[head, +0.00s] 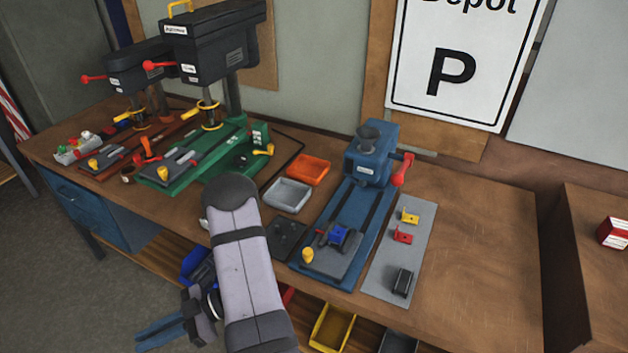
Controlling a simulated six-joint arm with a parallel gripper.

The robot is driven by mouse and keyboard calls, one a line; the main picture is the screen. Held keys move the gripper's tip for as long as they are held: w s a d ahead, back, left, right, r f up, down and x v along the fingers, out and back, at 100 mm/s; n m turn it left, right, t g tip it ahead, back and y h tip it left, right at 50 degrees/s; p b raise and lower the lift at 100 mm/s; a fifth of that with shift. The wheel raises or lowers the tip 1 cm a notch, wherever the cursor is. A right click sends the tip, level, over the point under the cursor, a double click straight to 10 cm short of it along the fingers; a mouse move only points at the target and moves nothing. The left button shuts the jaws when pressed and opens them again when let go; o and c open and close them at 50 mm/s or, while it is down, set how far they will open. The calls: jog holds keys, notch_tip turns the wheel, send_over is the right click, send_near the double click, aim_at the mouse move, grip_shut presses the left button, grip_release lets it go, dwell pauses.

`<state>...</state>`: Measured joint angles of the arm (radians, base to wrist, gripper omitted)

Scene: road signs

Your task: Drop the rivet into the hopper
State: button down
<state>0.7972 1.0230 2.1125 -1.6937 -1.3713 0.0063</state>
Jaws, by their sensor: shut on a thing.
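The hopper (369,134) appears to be the dark grey funnel on top of a blue press (371,160) towards the back of the bench, right of centre. My gripper (142,338) is at the lower left, beyond the bench's front edge and far from the hopper. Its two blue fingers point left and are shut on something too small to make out. I cannot pick out the rivet in this view.
My arm covers part of the bench front. A grey tray (288,195) and an orange tray (307,169) sit left of the press. A red lever (403,168) sticks out on its right. Drill presses (208,45) stand at the back left. The bench's right end is clear.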

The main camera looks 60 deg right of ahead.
jog(key=d+r+m+t+h+p, duration=0.2)
jog(key=d+r+m+h, duration=0.15)
jog(key=d, duration=1.05)
jog(key=d+r+m+t+h+p, duration=0.25)
jog(key=d+r, duration=0.25)
jog(key=d, duration=0.8)
jog(key=d+r+m+t+h+p, duration=0.1)
jog(key=d+r+m+h+p, duration=0.2)
jog(key=d, duration=1.1)
jog(key=s+d+r+m+g+h+p, duration=0.35)
jog(key=s+d+r+m+h, duration=0.65)
jog(key=s+d+r, duration=1.6)
jog(key=f+b, duration=0.2)
jog(key=f+n+h+b, duration=0.1)
jog(key=f+b, duration=0.1)
jog(key=f, duration=0.1)
jog(key=w+f+h+b, duration=0.1)
jog(key=f+b, duration=0.1)
jog(key=b, duration=0.1)
jog(key=shift+d+f+n+t, duration=0.25)
jog(key=shift+f+n+t, duration=0.05)
jog(key=shift+t, duration=0.1)
jog(key=c, duration=1.7)
grip_release()
